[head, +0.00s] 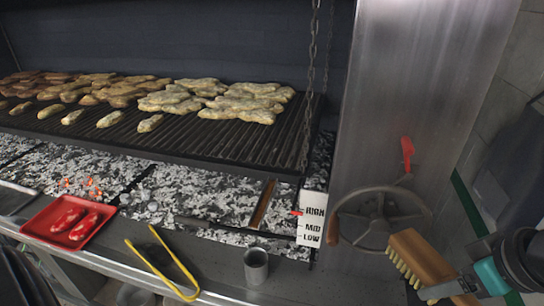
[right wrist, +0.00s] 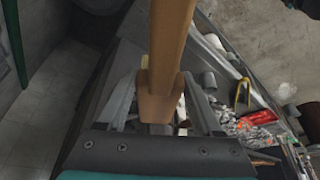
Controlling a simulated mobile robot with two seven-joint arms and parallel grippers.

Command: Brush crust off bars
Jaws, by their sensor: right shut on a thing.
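The brush (head: 422,256) has a wooden block and pale bristles pointing down and left. My right gripper (head: 466,286) is shut on it at the lower right, well right of the grill and in front of the crank wheel. In the right wrist view the brush's wooden body (right wrist: 172,45) runs up from between the fingers (right wrist: 160,112). The grill bars (head: 285,140) lie across the upper left, with browned and pale food pieces (head: 240,103) over their back part. The front right bars look bare and dark; I cannot make out crust on them. My left gripper is not in view.
Ash and glowing coals (head: 200,190) lie below the bars. A chain (head: 309,80) hangs at the grill's right end. The crank wheel (head: 380,219) and height sign (head: 312,218) stand between brush and grill. Yellow tongs (head: 160,265), a metal cup (head: 256,266) and a red tray (head: 40,213) sit in front.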

